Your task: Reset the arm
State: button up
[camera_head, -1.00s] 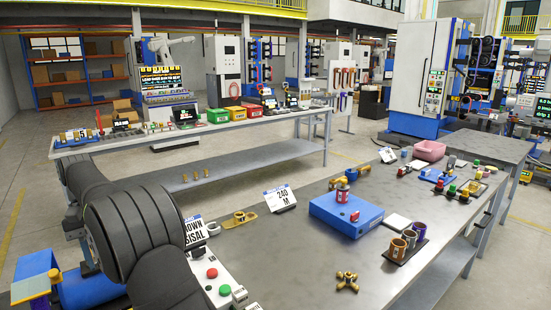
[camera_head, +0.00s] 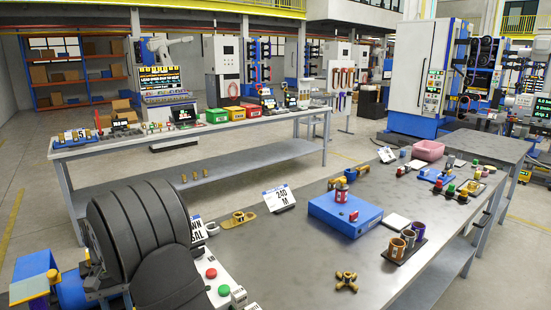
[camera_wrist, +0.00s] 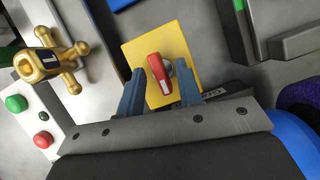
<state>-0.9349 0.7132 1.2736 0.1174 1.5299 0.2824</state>
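In the wrist view my gripper (camera_wrist: 160,93) shows two blue fingers with a clear gap between them, so it is open. A red handle (camera_wrist: 159,73) on a yellow plate (camera_wrist: 187,45) lies in line with the gap, just beyond the fingertips; I cannot tell how far below. Nothing is visibly held. In the head view my dark arm link fills the lower left, and the gripper itself is not visible there.
A button box (camera_head: 222,287) with red and green buttons stands beside my arm. The table's middle is fairly clear.

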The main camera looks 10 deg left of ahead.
jog(key=m+y, duration=0.1)
jog(key=m, duration=0.2)
jog(key=m+g+y, duration=0.1)
jog(key=m, duration=0.2)
jog(key=shift+d, duration=0.15)
jog(key=shift+r, duration=0.1)
dwell(0.5)
notch_tip(320, 180, up, 17)
jog(key=n+t, duration=0.5)
jog(key=n, duration=0.2)
jog(key=shift+y, duration=0.3)
jog(key=f, duration=1.6)
jog(key=shift+s+f, duration=0.25)
jog(key=shift+f, duration=0.15)
grip_shut()
